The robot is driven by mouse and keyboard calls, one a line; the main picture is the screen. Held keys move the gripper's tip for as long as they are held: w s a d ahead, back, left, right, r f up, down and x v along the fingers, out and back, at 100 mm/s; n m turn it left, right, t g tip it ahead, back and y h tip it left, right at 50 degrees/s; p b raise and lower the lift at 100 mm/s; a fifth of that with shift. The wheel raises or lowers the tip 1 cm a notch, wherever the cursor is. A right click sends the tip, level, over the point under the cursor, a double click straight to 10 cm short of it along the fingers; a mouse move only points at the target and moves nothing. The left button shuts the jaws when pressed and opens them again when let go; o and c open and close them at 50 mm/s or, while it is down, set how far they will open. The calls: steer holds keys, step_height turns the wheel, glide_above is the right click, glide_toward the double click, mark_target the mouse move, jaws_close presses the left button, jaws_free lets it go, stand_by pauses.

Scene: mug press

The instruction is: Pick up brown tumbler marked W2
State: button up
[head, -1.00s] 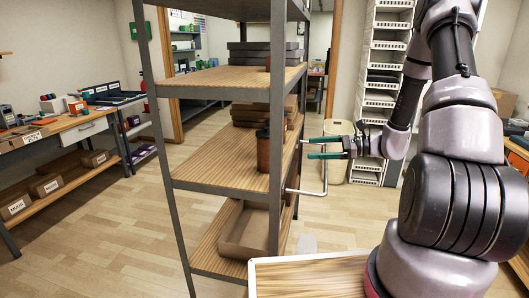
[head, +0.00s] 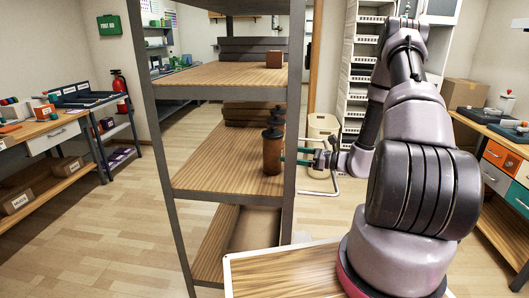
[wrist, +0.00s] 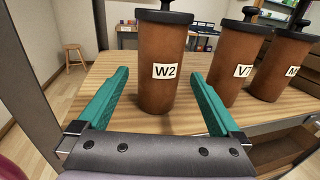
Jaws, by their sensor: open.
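The brown tumbler marked W2 (wrist: 158,62) stands upright on the wooden shelf in the wrist view, with a dark lid and a white label. My gripper (wrist: 158,98) is open, with its green fingers on either side of the tumbler's lower part and gaps visible at both sides. In the head view the nearest brown tumbler (head: 271,157) stands on the middle shelf, with my gripper (head: 290,156) reaching in from the right. The shelf post partly hides the fingers there.
Two similar brown tumblers stand to the right in the wrist view, one label starting with V (wrist: 238,60) and another partly cut off (wrist: 286,65). The shelf's metal post (head: 296,130) stands close to my gripper. Shelf boards lie above and below.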

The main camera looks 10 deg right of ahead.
mark_target(265, 149)
steer(key=x, duration=1)
steer(key=shift+r, duration=0.15)
steer(key=c, duration=1.4)
